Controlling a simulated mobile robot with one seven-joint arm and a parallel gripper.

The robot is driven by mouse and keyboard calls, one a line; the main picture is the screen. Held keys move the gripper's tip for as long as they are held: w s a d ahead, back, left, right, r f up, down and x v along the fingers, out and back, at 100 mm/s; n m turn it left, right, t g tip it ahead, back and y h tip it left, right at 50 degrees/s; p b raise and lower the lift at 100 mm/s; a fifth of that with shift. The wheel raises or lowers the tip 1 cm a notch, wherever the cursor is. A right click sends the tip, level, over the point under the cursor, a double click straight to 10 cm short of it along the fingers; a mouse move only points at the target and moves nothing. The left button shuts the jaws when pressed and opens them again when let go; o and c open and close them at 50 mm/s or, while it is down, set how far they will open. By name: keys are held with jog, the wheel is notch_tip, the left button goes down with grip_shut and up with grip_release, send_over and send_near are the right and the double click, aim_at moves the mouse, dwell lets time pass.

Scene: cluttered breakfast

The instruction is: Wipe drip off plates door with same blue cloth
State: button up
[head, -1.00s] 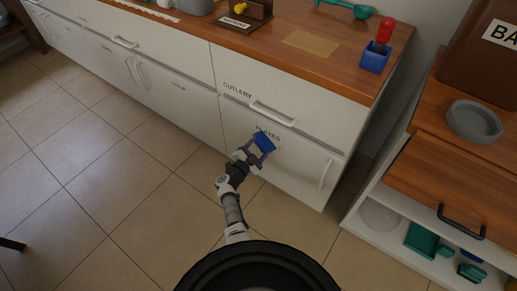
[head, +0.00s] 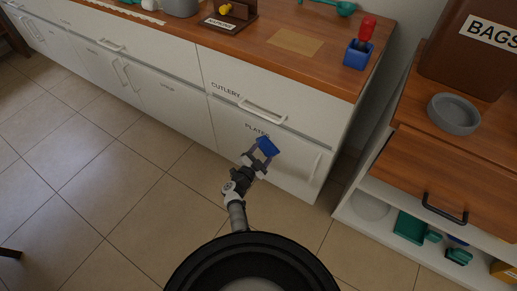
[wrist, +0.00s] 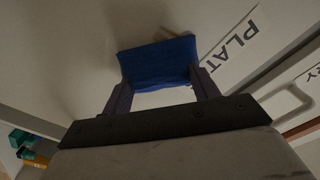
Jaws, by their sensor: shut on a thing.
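My gripper (head: 260,157) is shut on a folded blue cloth (head: 267,147), held in front of the white door labelled PLATES (head: 285,165). In the wrist view the blue cloth (wrist: 158,62) spans both fingertips of my gripper (wrist: 158,85), with the door (wrist: 60,50) behind it. The PLATES label (wrist: 238,45) shows just right of the cloth. A faint brownish mark (wrist: 195,33) shows on the door at the cloth's upper right edge. I cannot tell whether the cloth touches the door.
The CUTLERY drawer handle (head: 263,110) juts out above the door. The door's own handle (head: 315,167) is at its right. A wooden unit with an open lower shelf (head: 385,215) stands to the right. Tiled floor (head: 100,200) lies clear to the left.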

aim_at(255, 137)
jog(key=shift+s+d, duration=0.45)
jog(key=shift+d, duration=0.3)
jog(key=shift+a, duration=0.1)
jog(key=shift+w+a+r+b, duration=0.1)
jog(key=shift+w+a+b, duration=0.3)
jog(key=shift+w+a, duration=0.55)
jog(key=shift+w+a+f+b, duration=0.1)
jog(key=shift+w+a+b, duration=0.5)
jog(key=shift+a, duration=0.55)
jog(key=shift+w+a+r+b, duration=0.1)
jog(key=shift+w+a+b, duration=0.15)
jog(key=shift+w+a, duration=0.75)
jog(key=shift+s, duration=0.1)
jog(key=shift+r, duration=0.1)
jog(key=p+v, duration=0.3)
jog(key=v, duration=0.3)
jog(key=shift+s+a, duration=0.1)
